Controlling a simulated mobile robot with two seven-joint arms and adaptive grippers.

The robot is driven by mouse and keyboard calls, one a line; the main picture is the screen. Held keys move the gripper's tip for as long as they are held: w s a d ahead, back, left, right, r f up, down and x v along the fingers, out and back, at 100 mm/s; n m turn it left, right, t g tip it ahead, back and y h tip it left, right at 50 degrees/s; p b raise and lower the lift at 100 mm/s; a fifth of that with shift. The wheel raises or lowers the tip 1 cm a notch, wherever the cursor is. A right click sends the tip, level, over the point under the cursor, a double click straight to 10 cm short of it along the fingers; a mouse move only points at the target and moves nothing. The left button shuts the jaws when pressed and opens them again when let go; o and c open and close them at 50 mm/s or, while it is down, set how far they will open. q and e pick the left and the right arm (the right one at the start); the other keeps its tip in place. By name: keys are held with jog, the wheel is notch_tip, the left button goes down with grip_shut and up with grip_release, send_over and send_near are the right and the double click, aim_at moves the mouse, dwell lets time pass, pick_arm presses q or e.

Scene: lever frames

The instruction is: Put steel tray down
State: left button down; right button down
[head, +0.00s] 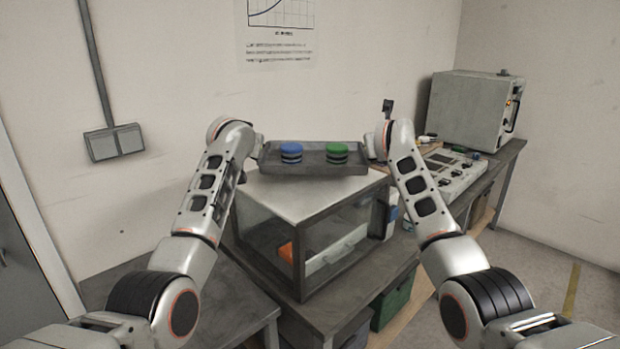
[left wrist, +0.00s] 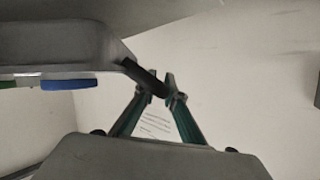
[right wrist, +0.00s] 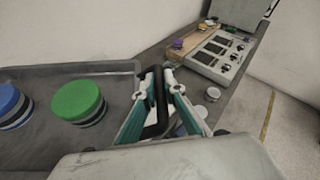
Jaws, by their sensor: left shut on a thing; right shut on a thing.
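The steel tray (head: 315,167) is a shallow grey tray above the top of a glass-sided cabinet (head: 290,197). I cannot tell whether it touches that top. A blue-topped round piece (head: 291,151) and a green-topped round piece (head: 337,151) stand upright in it. My left gripper (left wrist: 158,85) is shut on the tray's left handle (left wrist: 140,74), with the tray beside it in the left wrist view. My right gripper (right wrist: 160,82) is shut on the tray's right handle (right wrist: 153,128). In the head view both grippers are largely hidden behind my arms.
The cabinet stands on a dark table; an orange object (head: 286,250) shows inside it. To the right, a bench holds a control panel (head: 452,172) and a large grey box (head: 478,110). A green bin (head: 393,300) sits below the table. A wall lies behind.

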pick_arm(q)
jog(key=shift+a, duration=0.1)
